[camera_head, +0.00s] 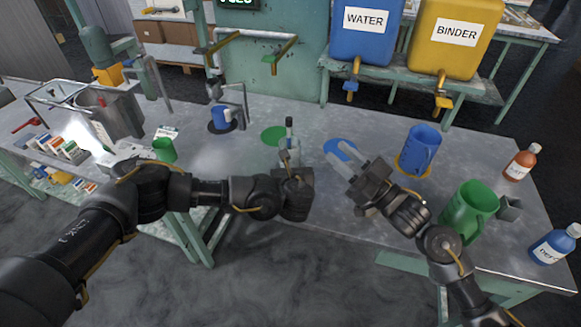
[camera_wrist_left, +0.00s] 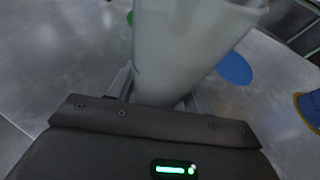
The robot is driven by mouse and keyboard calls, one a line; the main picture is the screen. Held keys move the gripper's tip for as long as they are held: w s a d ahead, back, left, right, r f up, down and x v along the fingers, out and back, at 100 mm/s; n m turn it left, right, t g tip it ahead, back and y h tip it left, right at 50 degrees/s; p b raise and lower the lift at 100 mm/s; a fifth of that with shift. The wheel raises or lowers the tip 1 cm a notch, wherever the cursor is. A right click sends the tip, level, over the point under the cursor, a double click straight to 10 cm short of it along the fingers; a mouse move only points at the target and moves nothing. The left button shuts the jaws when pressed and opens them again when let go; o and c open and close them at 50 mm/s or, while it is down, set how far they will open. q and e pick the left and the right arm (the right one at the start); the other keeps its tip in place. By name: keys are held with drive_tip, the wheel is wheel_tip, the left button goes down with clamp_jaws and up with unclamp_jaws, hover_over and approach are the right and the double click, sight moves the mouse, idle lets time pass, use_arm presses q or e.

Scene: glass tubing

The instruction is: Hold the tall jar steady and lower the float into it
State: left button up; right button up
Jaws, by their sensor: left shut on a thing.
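The tall jar (camera_head: 294,157) is pale and translucent and stands on the table in the head view. My left gripper (camera_head: 290,172) is shut on it from the near side, and the jar fills the middle of the left wrist view (camera_wrist_left: 185,50) between the fingers. A slim upright piece with a dark top (camera_head: 289,124), apparently the float, rises above the jar's mouth; its lower part is hard to make out. My right gripper (camera_head: 343,160) is open and empty, to the right of the jar, its fingers apart over the table.
A blue disc (camera_head: 342,147) and a green disc (camera_head: 273,135) lie near the jar. A blue jug (camera_head: 418,150), a green jug (camera_head: 468,210) and bottles stand at right. Water (camera_head: 364,35) and binder (camera_head: 453,40) tanks stand behind.

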use_arm(q)
drive_tip(key=o, duration=1.1)
drive_tip(key=v, duration=1.2)
